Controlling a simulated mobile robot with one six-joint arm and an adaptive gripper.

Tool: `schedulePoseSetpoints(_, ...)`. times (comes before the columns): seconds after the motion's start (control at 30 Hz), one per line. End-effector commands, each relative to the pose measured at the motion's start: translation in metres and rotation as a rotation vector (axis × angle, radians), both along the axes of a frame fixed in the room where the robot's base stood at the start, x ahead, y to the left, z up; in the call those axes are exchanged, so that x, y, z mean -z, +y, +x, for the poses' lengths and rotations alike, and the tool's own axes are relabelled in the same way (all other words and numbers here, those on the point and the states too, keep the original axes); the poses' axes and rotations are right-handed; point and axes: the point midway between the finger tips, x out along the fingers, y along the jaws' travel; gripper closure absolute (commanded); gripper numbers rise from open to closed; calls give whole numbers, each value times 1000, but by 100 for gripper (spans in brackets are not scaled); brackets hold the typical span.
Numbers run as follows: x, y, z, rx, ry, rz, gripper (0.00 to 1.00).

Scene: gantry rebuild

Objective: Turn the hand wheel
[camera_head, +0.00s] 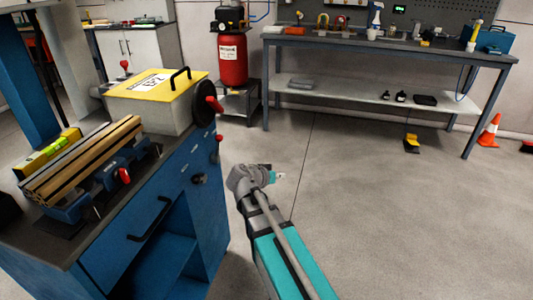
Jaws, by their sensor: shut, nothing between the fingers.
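The hand wheel (203,108) is a dark disc with a red handle (214,104). It is on the right side of a grey box with a yellow lid (158,84), which stands on a blue cabinet (178,178). My gripper (280,176) is small in view at the end of my grey and teal arm, right of the cabinet and below the wheel in the picture. It is apart from the wheel, shut and empty. Its fingers are partly hidden by the wrist and hard to make out.
A red tank (232,60) and a workbench (390,45) stand behind.

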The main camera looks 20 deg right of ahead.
Motion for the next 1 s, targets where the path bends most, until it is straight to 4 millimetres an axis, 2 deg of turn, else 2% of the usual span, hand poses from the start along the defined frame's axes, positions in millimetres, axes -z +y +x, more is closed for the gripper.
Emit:
schedulePoseSetpoints(0.03,10,-3,-13,-1,62,40,100)
schedulePoseSetpoints(0.27,56,2,-58,-75,358,251,100)
schedulePoseSetpoints(0.5,88,26,-105,-257,616,494,100)
schedulePoseSetpoints(0.73,99,53,-137,-462,761,680,100)
schedulePoseSetpoints(1.0,100,66,-149,-569,806,761,100)
